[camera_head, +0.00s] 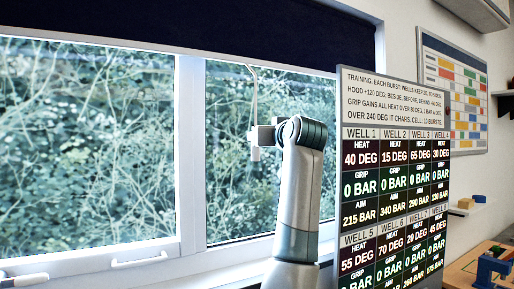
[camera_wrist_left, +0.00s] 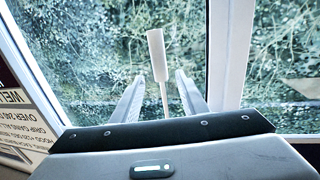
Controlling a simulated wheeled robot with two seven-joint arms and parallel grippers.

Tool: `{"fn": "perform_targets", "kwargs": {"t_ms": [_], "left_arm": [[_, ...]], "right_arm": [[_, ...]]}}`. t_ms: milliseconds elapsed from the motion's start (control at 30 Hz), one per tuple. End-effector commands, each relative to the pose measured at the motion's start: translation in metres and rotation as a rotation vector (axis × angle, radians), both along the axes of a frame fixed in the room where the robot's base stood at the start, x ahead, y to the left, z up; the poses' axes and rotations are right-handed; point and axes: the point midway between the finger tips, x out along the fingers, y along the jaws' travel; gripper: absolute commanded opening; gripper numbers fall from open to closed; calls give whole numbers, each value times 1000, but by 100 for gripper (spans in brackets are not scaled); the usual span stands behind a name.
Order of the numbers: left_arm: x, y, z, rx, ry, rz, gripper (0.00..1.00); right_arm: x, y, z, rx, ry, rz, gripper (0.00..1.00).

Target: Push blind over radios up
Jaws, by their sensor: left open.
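The dark blind (camera_head: 190,25) covers the top strip of the window in the head view. A thin light cord (camera_head: 254,92) hangs from its lower edge, with a small white pull (camera_head: 255,153) at its end. My left gripper (camera_head: 263,135) is up at the cord in front of the glass. In the left wrist view, which is upside down, the open left gripper (camera_wrist_left: 160,88) has its fingers on either side of the cord (camera_wrist_left: 163,98), with the white pull (camera_wrist_left: 157,55) beyond them. Whether a finger touches the cord cannot be told. No radios show. My right gripper is not in view.
A sign board (camera_head: 395,180) of well readings stands close to the right of my raised left arm. The window has white frames and handles (camera_head: 140,259). A wooden table (camera_head: 465,272) with a blue item (camera_head: 490,268) is at the lower right. A wall chart (camera_head: 455,95) hangs behind.

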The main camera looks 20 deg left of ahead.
Motion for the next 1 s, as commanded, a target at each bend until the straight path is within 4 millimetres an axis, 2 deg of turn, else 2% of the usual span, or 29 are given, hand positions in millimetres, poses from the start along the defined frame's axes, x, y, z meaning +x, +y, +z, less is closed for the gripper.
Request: {"fn": "perform_targets", "kwargs": {"t_ms": [33,100,400,1000], "left_arm": [[-8,-8,-5,-2,-3,-3,40],[-19,-17,-4,-1,-3,-2,40],[-49,-42,-1,0,-3,0,40],[-54,-47,1,0,-1,0,40]], "right_arm": [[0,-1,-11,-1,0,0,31],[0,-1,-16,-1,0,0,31],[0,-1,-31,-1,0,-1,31],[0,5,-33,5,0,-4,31]]}}
